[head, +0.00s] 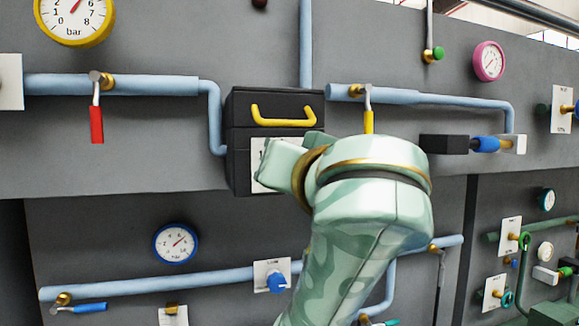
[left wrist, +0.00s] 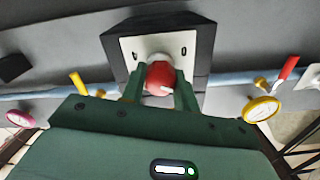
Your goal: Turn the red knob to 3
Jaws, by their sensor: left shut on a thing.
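The red knob (left wrist: 160,76) sits on a white plate (left wrist: 133,48) on the front of a dark box (left wrist: 203,45), seen in the left wrist view. My left gripper (left wrist: 159,84) has one green finger on each side of the knob and is shut on it. A small whitish mark shows on the knob, but the number it points to cannot be read. In the head view my left arm hides the knob and the fingers; only a strip of the plate (head: 257,164) shows on the dark box (head: 238,140). My right gripper is not in view.
A yellow handle (head: 283,120) sticks out of the box above the plate. Pale blue pipes (head: 140,84) carry a red lever (head: 96,124) at left and a yellow lever (head: 368,122) at right. A blue knob (head: 277,282) is below.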

